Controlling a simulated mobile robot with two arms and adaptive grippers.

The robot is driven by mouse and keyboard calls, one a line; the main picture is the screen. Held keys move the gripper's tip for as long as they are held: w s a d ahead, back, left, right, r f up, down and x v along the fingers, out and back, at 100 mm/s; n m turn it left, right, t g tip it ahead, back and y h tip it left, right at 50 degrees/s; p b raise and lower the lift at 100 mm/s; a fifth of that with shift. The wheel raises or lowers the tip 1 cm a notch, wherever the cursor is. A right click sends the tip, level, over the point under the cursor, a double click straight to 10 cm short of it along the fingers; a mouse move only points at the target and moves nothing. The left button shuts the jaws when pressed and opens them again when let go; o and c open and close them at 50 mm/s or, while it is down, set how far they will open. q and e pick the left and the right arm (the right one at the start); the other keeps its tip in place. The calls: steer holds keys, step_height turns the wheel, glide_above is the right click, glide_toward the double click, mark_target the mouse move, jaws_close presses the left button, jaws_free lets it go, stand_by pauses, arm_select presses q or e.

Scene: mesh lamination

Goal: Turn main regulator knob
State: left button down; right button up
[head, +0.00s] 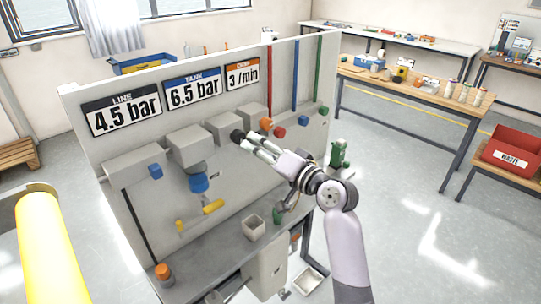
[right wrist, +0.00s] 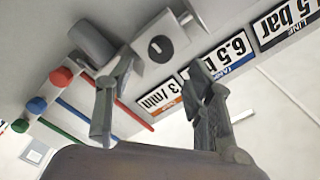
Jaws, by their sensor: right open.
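A pneumatic panel (head: 150,205) stands in the middle of the head view. A blue knob (head: 198,183) hangs under a grey housing (head: 190,147); no label marks it as the main regulator. My right gripper (head: 247,141) is in front of the panel's upper middle, beside a dark round part (head: 237,135), to the right of the blue knob. In the right wrist view my right gripper (right wrist: 160,72) has its fingers spread with nothing between them. A grey box with a dark round dial (right wrist: 161,47) lies beyond the fingertips; contact cannot be told. My left gripper is out of view.
Signs read LINE 4.5 bar (head: 122,110), TANK 6.5 bar (head: 193,88) and DRIP 3/min (head: 243,74). A yellow handle (head: 213,207) juts out below. A yellow cylinder (head: 50,250) fills the lower left.

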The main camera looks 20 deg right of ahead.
steer(key=v, duration=0.4)
steer(key=shift+f, duration=0.1)
stand_by(0.3)
step_height(320, 180, down, 29)
steer(key=w+g+h+b, duration=0.1)
steer(key=g+h+b, duration=0.15)
steer(key=g, duration=0.25)
steer(key=s+f+n+g+h, duration=0.1)
steer(key=s+f, duration=0.2)
steer(key=f, duration=0.5)
steer(key=s+f+g+b, duration=0.1)
steer(key=s+f+g, duration=0.1)
steer(key=s+f, duration=0.35)
steer(key=s+f+n+g+h, duration=0.1)
steer(key=s+f, duration=0.1)
steer(key=f, duration=0.7)
steer(key=s+a+f+n+g+h+b, duration=0.1)
steer(key=s+f+n+g+b, duration=0.2)
steer(key=s+f, duration=1.55)
steer(key=s+f+n+g, duration=0.2)
steer(key=s+f, duration=0.2)
steer(key=s, duration=0.7)
steer(key=s+f+n+g, duration=0.2)
steer(key=s+f, duration=0.2)
steer(key=s, duration=0.7)
steer(key=shift+d+h, duration=0.25)
steer(key=shift+h, duration=0.1)
